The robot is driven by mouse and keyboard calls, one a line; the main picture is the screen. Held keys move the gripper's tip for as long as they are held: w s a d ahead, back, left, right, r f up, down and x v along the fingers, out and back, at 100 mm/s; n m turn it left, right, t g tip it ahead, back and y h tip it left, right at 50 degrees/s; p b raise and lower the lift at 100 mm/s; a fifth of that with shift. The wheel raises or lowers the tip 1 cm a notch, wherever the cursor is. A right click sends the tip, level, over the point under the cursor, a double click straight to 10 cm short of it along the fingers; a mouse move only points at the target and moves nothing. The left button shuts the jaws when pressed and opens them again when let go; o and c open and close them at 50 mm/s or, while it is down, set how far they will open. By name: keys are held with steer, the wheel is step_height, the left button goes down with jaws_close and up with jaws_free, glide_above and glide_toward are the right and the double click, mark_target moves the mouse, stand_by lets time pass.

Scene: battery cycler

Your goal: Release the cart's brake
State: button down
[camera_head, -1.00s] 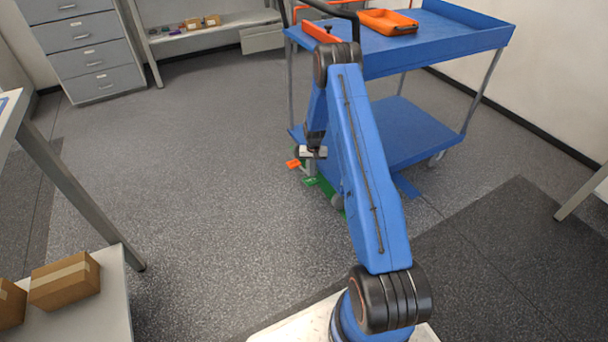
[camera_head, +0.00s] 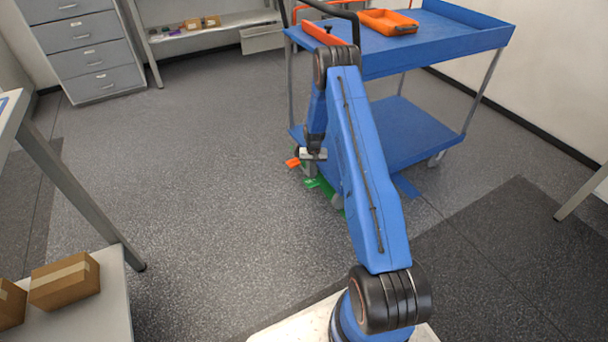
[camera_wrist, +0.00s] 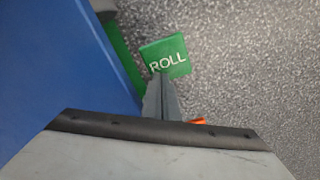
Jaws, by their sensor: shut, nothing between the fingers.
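The blue cart (camera_head: 418,136) stands ahead, with its lower shelf and casters near the floor. A green pedal marked "ROLL" (camera_wrist: 166,57) shows in the wrist view, just beyond my fingertips; in the head view the green pedal (camera_head: 312,183) is low at the cart's near left corner. An orange pedal (camera_head: 293,163) sticks out beside it, and a sliver of orange (camera_wrist: 198,121) shows at the right of my fingers. My gripper (camera_wrist: 161,84) is shut and empty, pointing down at the near edge of the green pedal. Whether it touches the pedal I cannot tell.
An orange tray (camera_head: 388,22) sits on the cart's top. A grey drawer cabinet (camera_head: 85,50) stands at the back left. A bench with cardboard boxes (camera_head: 65,283) is at the near left. The floor left of the cart is clear.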

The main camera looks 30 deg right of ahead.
steer(key=shift+f, duration=1.05)
stand_by(0.6)
steer(key=shift+r, duration=3.55)
